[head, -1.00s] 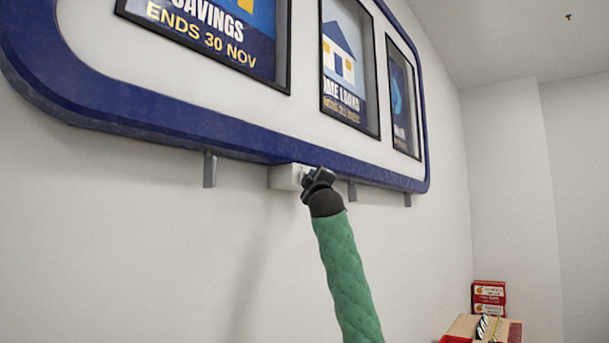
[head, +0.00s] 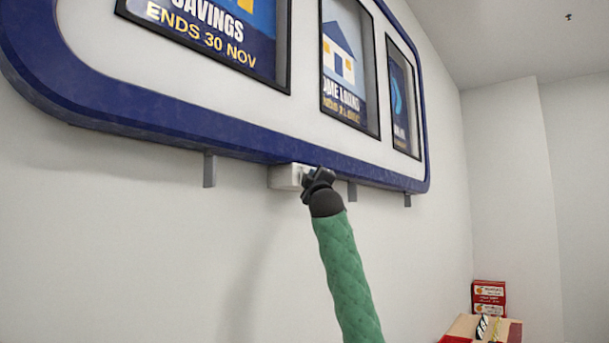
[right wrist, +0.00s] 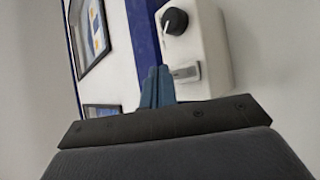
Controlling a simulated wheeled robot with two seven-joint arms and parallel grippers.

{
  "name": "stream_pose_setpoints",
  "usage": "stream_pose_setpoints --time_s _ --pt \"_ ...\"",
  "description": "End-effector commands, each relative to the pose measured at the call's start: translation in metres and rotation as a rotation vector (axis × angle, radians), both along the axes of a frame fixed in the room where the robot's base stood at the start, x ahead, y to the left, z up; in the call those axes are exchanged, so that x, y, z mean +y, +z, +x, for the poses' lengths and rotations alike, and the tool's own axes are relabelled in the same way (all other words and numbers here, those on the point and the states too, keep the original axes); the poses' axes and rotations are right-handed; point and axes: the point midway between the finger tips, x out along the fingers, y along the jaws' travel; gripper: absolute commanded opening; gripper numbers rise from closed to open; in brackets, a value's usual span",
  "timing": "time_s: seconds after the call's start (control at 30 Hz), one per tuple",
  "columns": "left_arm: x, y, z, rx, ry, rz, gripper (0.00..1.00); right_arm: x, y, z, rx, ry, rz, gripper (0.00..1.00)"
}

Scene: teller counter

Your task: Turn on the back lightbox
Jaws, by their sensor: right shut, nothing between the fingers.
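The lightbox is a long wall sign with a dark blue rounded frame (head: 200,128) and several posters, high on the wall in the head view. A small white control box (head: 284,178) sits under its lower edge. In the right wrist view this box carries a black round knob (right wrist: 175,21) and a small grey rectangular switch (right wrist: 188,72). My right gripper (head: 318,174) is shut and empty at the box, hiding part of it. In the right wrist view its fingertips (right wrist: 157,84) are just left of the switch; I cannot tell whether they touch. My left gripper is not in view.
Grey brackets (head: 209,170) hang below the frame on both sides of the box. Red boxes (head: 489,297) and a tray-like item (head: 465,328) stand low at the right. The wall below the sign is bare.

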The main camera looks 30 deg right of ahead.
Motion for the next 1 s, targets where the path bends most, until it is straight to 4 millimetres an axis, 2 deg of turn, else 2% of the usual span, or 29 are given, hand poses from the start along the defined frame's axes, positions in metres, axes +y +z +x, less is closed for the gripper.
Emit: stream_pose_setpoints --time_s 1.0 --pt "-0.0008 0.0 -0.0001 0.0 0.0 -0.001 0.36 0.0037 0.0019 0.0081 0.0 0.0 0.0 0.0"
